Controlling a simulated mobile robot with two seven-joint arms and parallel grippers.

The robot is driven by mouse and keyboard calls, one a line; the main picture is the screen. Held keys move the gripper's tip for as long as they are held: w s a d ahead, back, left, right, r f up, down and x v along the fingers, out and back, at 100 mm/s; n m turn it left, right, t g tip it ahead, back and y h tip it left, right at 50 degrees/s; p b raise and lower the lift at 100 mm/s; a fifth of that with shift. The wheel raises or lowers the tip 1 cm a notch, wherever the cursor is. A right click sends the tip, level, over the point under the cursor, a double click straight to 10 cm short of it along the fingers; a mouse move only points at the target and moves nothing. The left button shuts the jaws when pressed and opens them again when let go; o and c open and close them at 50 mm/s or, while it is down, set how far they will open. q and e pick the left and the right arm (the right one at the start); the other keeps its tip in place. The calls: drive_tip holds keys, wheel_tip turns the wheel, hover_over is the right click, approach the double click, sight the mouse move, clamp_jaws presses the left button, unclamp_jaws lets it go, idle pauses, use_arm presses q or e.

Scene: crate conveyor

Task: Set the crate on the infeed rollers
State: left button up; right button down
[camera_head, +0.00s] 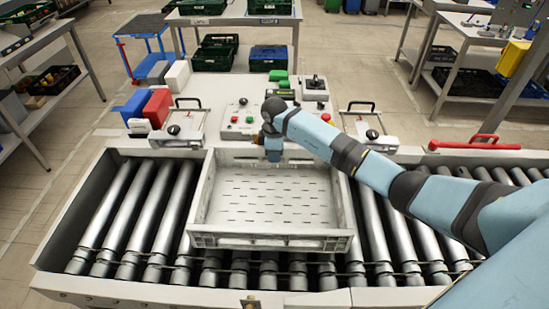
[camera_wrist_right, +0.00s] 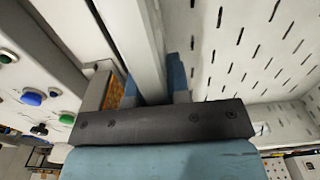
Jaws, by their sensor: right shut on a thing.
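The pale grey crate (camera_head: 270,241) is empty, with a slotted floor, and lies over the middle of the roller bed, its long front wall facing me. Infeed rollers (camera_head: 112,212) show on its left, on its right and in front of it. I cannot tell whether its base rests fully on them. My right gripper (camera_head: 273,152) is at the crate's far wall, reaching in from the right. In the right wrist view the crate's rim (camera_wrist_right: 137,35) runs between the fingers of my right gripper (camera_wrist_right: 150,88), which is shut on it. My left gripper does not show.
Behind the crate is a control panel (camera_head: 238,117) with buttons, close to my right gripper. Clamp-like fixtures (camera_head: 182,126) stand on both sides of it. A red handle (camera_head: 475,146) lies at the right. Green crates (camera_head: 215,52) and tables stand farther back.

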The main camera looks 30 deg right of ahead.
drive_tip(key=shift+r, duration=0.15)
drive_tip(key=shift+s, duration=0.1)
drive_tip(key=c, duration=1.1)
unclamp_jaws()
wheel_tip(320, 180, up, 11)
drive_tip(key=shift+f+b, duration=0.15)
drive_tip(key=shift+b, duration=0.8)
drive_tip(key=shift+r, duration=0.65)
